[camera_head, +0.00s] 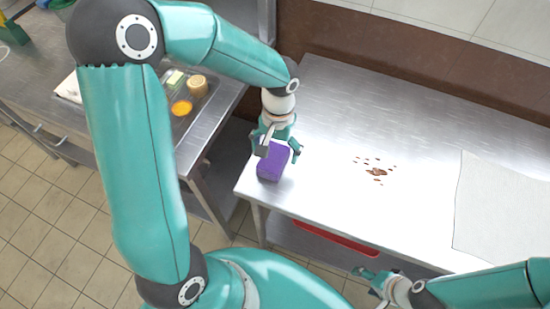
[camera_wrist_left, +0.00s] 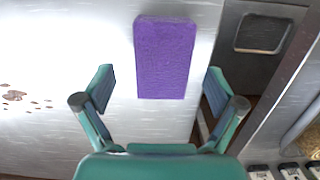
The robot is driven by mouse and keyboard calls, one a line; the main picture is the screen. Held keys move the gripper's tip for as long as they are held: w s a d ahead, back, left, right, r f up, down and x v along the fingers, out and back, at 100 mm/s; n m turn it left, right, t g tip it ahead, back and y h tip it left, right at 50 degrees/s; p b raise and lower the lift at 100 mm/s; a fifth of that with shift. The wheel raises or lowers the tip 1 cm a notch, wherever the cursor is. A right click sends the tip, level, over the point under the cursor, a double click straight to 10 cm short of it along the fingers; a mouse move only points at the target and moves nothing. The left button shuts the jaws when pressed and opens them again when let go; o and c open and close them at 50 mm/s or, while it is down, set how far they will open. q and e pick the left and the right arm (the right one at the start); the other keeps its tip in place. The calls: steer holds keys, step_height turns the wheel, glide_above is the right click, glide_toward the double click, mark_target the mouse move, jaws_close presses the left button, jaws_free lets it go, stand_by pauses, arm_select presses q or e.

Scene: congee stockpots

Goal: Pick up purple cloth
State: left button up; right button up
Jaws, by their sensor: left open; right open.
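The purple cloth (camera_head: 273,164) is a small folded block lying near the left end of the metal table. It also shows in the left wrist view (camera_wrist_left: 165,58), upper middle, in line with the gap between my fingers. My left gripper (camera_head: 277,148) is over the cloth in the head view; its open fingers also show in the left wrist view (camera_wrist_left: 160,88). The fingers are apart from the cloth, with nothing between them. My right gripper (camera_head: 372,280) is open and empty at the table's front edge, far from the cloth.
The metal table (camera_head: 330,110) has brown spill marks (camera_head: 376,171) right of the cloth and a white sheet (camera_head: 503,205) at the right. A red item (camera_head: 335,239) is below the front edge. A second metal counter with a tray of food (camera_head: 196,104) stands left, across a gap.

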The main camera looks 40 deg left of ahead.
mark_target(274, 155)
arm_select(q)
step_height(274, 155, down, 3)
steer(key=shift+s+a+f, duration=0.1)
steer(key=shift+f, duration=0.1)
steer(key=c, duration=1.3)
steer(key=shift+o, duration=0.2)
steer(key=shift+r, duration=0.1)
step_height(274, 155, up, 20)
